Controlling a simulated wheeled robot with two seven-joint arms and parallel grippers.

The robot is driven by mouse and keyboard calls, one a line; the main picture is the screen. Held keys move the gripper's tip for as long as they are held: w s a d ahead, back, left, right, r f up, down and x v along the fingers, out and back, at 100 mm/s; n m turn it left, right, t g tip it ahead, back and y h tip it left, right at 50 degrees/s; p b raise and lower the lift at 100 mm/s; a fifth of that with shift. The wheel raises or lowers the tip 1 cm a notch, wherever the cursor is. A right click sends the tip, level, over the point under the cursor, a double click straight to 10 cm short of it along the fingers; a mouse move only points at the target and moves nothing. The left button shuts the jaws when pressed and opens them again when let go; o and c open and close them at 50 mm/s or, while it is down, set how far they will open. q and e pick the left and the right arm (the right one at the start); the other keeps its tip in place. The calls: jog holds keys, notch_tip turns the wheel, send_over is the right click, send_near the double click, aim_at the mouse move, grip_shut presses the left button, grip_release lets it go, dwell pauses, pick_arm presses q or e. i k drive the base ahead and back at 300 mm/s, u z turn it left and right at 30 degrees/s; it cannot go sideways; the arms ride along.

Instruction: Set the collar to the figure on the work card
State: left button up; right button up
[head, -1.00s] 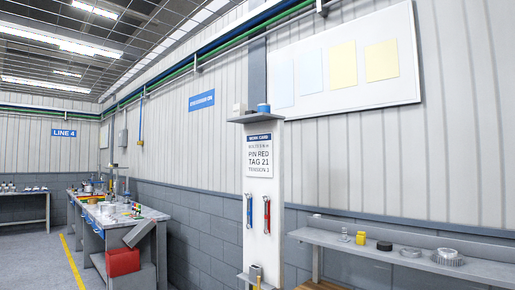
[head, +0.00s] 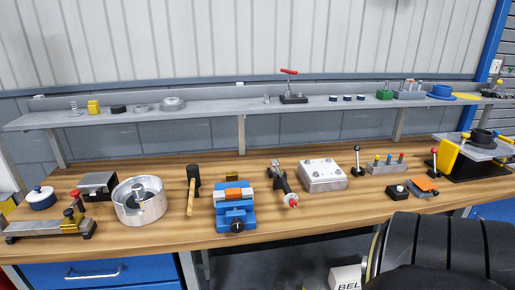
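A hand tool (head: 285,183) with a dark grey body and a red tip lies tilted near the middle of the workbench (head: 270,232). It may carry the collar, but I cannot make out a collar or any figures at this size. A blue vise (head: 235,214) with an orange piece (head: 238,192) on top stands just left of it. The work card is outside the head view now. Neither of my grippers is in view.
Right are a metal block (head: 322,175), a pin rack (head: 387,164) and upright levers. A shelf (head: 205,115) runs behind. A black ribbed chair-like object (head: 440,250) stands front right.

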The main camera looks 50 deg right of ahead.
aim_at(293, 203)
jog(key=z, duration=0.8)
jog(key=k, duration=0.25)
jog(key=z, duration=0.35)
jog(key=i, duration=0.35)
jog(key=u, duration=0.1)
